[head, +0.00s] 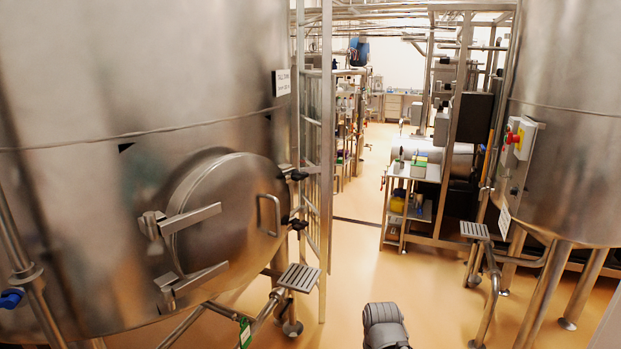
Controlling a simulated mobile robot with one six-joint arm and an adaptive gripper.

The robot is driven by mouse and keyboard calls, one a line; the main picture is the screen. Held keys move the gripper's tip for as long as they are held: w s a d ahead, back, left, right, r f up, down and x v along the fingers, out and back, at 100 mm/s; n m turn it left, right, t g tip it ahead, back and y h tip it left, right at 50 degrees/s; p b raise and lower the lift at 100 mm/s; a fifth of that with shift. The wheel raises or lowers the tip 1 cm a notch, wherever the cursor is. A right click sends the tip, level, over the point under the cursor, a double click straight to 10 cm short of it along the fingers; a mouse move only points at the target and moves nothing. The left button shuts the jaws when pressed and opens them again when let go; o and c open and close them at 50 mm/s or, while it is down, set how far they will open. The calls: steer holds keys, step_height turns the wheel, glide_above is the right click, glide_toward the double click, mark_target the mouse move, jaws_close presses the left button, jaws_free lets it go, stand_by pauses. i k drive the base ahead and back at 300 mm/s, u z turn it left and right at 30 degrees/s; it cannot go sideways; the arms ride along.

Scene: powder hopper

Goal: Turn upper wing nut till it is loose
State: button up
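The upper wing nut (298,175) is a dark knob at the upper right edge of the round steel hatch (228,208) on the big left tank. A second dark wing nut (298,224) sits below it on the same edge. The hatch lies closed against the tank, with a bar handle (269,215) near its right side and two hinge arms at its left. Whether the upper nut is tight or loose cannot be told at this size. A grey rounded part of my arm shows at the bottom centre, well apart from the hatch. My gripper is not in view.
A steel ladder frame (327,150) stands just right of the hatch. A step plate (299,277) on a pipe juts out below it. A second tank (575,150) stands at right, with a shelf cart (413,190) behind. Tan floor (345,262) between is clear.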

mark_target(295, 176)
steer(key=z, duration=0.1)
steer(key=i, duration=0.85)
